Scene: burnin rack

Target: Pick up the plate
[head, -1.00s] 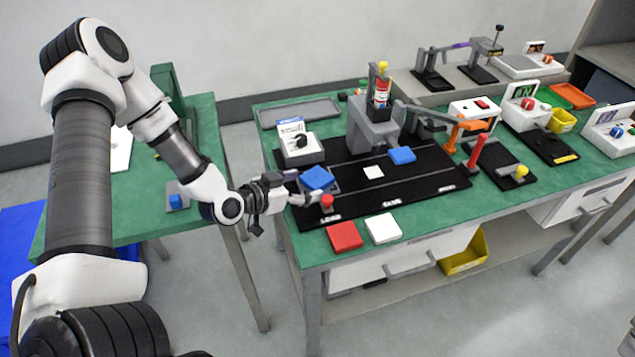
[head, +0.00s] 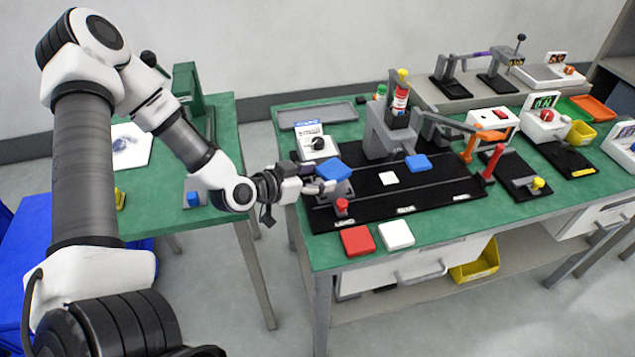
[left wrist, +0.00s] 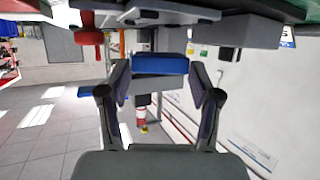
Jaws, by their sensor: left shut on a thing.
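The blue plate (head: 333,169) is in the grip of my left gripper (head: 325,184), slightly above a dark grey fixture (head: 343,190) at the left end of the black LOAD/SAVE board. Another blue plate (head: 417,162) lies on the black board farther right. My right gripper is not in view.
A red knob (head: 342,205) stands just in front of the fixture. A white box with a black knob (head: 318,146) is behind it. Red (head: 357,240) and white (head: 396,235) tiles lie at the table's front edge. A grey press (head: 388,130) rises to the right.

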